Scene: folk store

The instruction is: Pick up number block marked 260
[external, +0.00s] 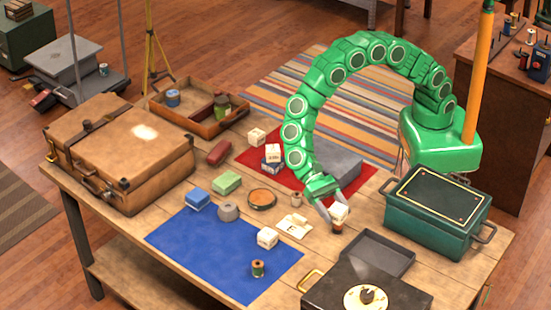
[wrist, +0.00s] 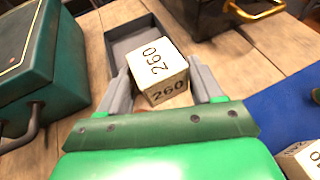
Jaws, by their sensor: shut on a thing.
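The number block marked 260 (external: 339,212) is a cream cube. Its 260 shows on two faces in the wrist view (wrist: 157,72). My gripper (external: 332,213) is shut on it, with one grey finger on each side, as the wrist view also shows (wrist: 162,82). In the external view the block is over the right part of the table, beyond the grey tray. A small reddish-brown thing (external: 337,228) shows just under the block; whether they touch I cannot tell.
A shallow grey tray (external: 403,252), a green metal box (external: 430,228) and a dark case (external: 325,292) stand close by. Other cream blocks (external: 267,238) lie on the blue mat (external: 205,245) and red cloth (external: 245,156). A brown suitcase (external: 115,165) fills the left end.

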